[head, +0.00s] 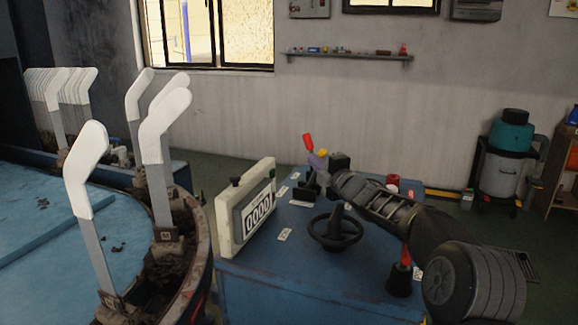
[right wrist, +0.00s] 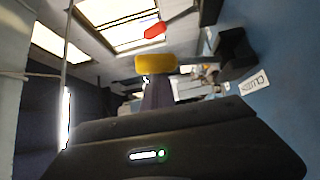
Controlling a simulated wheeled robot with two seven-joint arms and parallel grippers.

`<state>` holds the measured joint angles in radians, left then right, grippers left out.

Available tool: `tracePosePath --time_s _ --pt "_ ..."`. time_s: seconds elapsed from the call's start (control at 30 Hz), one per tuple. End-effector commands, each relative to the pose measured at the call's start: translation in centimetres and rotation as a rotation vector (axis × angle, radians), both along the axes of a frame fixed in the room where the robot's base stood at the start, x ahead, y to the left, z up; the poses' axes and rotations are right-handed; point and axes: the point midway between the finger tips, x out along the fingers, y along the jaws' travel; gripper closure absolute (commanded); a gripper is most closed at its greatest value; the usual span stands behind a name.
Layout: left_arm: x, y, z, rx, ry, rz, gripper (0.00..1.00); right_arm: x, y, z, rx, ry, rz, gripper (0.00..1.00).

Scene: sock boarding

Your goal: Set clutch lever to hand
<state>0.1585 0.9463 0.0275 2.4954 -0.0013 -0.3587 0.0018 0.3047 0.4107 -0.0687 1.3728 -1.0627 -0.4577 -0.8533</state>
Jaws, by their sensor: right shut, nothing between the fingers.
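A lever with a red grip (head: 308,143) leans up at the back of the blue console. My right gripper (head: 338,178) is shut and empty, just right of this group; contact cannot be told. In the right wrist view, the yellow knob (right wrist: 155,64) is just beyond my gripper, with the red grip (right wrist: 155,30) above it. A small label (right wrist: 254,83) there seems to begin "CLU". Which lever it belongs to, and the lever's setting, I cannot tell. My left gripper is not in view.
White sock boards (head: 88,165) stand along the machine at left. A vacuum (head: 503,165) stands at right.

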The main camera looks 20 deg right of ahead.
Motion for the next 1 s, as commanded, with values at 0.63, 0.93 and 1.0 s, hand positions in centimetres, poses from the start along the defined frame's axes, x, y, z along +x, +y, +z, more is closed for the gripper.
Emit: tracePosePath --time_s 0.63,0.93,1.0 --pt "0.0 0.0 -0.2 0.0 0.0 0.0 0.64 -0.4 -0.7 -0.2 -0.002 0.005 -0.009 1.0" --pt "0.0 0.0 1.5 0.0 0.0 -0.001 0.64 -0.4 -0.7 3.4 -0.004 -0.001 -0.009 1.0" --pt "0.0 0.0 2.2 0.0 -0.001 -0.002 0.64 -0.3 -0.6 4.7 -0.004 0.0 -0.007 1.0"
